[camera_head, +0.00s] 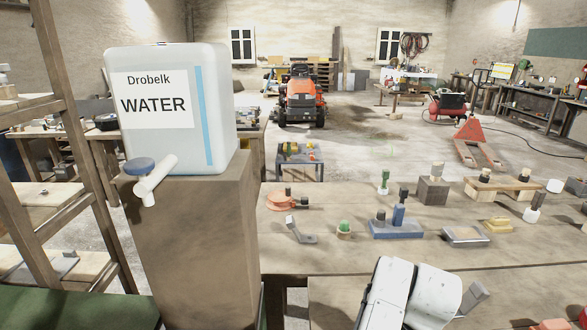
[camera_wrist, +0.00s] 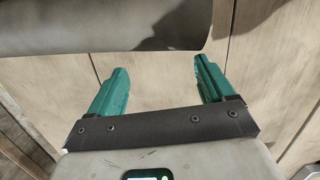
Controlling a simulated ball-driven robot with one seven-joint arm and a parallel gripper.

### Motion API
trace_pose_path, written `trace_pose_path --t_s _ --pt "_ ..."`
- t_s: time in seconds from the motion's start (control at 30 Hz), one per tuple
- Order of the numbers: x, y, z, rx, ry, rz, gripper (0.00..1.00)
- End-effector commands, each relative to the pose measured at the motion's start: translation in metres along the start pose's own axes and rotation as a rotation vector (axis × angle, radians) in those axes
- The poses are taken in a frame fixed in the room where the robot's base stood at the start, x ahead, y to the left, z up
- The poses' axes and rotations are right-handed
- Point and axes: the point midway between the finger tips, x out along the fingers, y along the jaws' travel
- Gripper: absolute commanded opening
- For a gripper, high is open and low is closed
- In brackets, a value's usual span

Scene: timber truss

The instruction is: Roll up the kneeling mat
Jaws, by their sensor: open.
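In the wrist view my gripper (camera_wrist: 160,63) is open, with its two teal fingers apart and nothing seen between them. A dark grey piece with a smooth, rounded lower edge, possibly the kneeling mat (camera_wrist: 90,28), crosses the top left of that view, just beyond the fingertips. I cannot tell whether it is rolled or flat, or whether the fingers touch it. Pale wooden boards lie behind the fingers. In the head view no mat can be made out, and my white arm at the bottom hides part of the bench.
A wooden bench (camera_head: 345,257) carries several tools and small items, including a blue-based tool (camera_head: 397,229). A water container (camera_head: 170,110) stands on a wooden post (camera_head: 195,245) at left, beside a timber shelf frame. An orange mower (camera_head: 300,98) and open floor lie beyond.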

Motion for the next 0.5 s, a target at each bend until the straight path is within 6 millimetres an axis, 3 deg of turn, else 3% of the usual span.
trace_pose_path --t_s 0.03,0.5 --pt "0.008 0.001 0.007 -0.019 -0.017 0.016 0.85" --pt "0.012 0.004 0.019 -0.02 -0.018 0.022 0.85"
